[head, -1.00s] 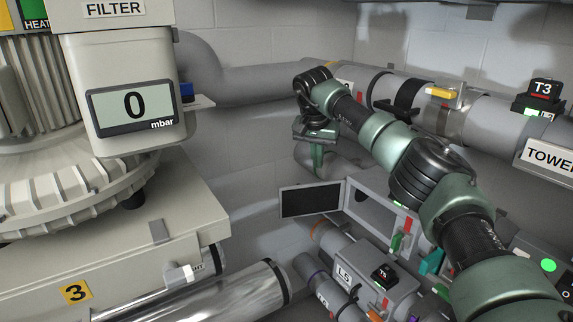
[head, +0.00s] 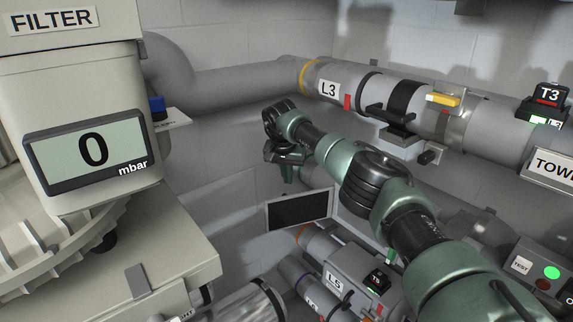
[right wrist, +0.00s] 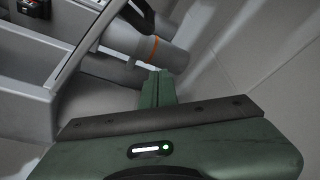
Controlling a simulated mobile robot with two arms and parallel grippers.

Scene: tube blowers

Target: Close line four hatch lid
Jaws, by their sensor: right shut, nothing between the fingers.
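A hatch lid (head: 298,210), a dark panel with a pale frame, stands open, swung out to the left of its grey hatch box (head: 349,222). My right arm hides much of that box, and no line number is readable on it. My right gripper (head: 287,174) is shut and empty, just above the lid's upper edge in the head view; I cannot tell whether they touch. In the right wrist view its green fingers (right wrist: 160,86) are together, with a grey pipe with an orange band (right wrist: 150,48) beyond them. My left gripper is not in view.
The L5 box (head: 350,283) with a small black device sits below the hatch. The L3 pipe (head: 325,82) runs above my right arm. The filter unit (head: 85,120), reading 0 mbar, fills the left. A green-lit control box (head: 540,270) stands at right.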

